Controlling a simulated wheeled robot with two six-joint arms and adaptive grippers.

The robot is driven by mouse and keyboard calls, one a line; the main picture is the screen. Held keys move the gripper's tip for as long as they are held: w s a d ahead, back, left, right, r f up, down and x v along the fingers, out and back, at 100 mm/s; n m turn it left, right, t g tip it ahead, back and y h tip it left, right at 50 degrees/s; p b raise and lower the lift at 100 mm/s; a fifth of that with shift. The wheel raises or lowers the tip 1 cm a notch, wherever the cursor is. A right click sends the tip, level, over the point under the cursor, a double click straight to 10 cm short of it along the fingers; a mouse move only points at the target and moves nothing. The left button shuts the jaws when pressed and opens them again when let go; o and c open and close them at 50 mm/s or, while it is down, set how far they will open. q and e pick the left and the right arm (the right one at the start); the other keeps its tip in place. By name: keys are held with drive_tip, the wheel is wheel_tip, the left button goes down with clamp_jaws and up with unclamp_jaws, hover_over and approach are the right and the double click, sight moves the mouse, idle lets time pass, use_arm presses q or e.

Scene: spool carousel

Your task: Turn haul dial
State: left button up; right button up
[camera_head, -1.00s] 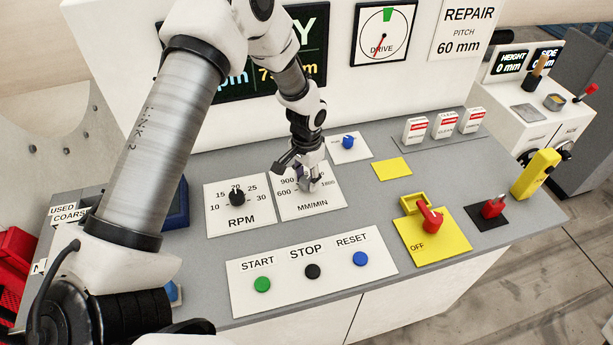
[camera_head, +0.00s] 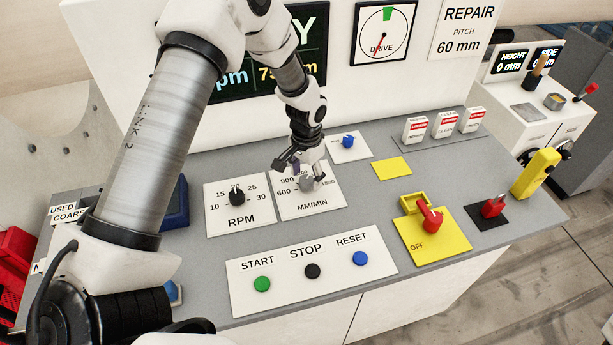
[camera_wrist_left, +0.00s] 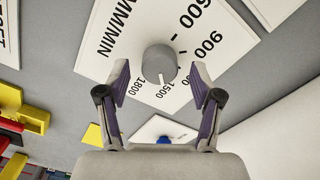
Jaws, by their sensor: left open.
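The haul dial is a grey round knob (camera_head: 306,184) on the white MM/MIN plate (camera_head: 316,207). In the left wrist view the knob (camera_wrist_left: 160,63) has a white mark that points near 1500 on its scale. My left gripper (camera_head: 307,176) is over the dial from behind, its fingers spread. In the wrist view the two fingers (camera_wrist_left: 160,88) are on either side of the knob, with gaps showing, so the gripper is open and not holding it. My right gripper is not in view.
The RPM plate with its black knob (camera_head: 237,198) is just left of the dial. A small blue knob (camera_head: 348,141) is behind it to the right. START, STOP and RESET buttons are in front on a white panel (camera_head: 311,289). A red switch (camera_head: 430,218) stands to the right.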

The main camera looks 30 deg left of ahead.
sight(306, 179)
use_arm(q)
wheel_tip(306, 179, up, 11)
drive_tip(key=shift+r, duration=0.1)
idle(0.5)
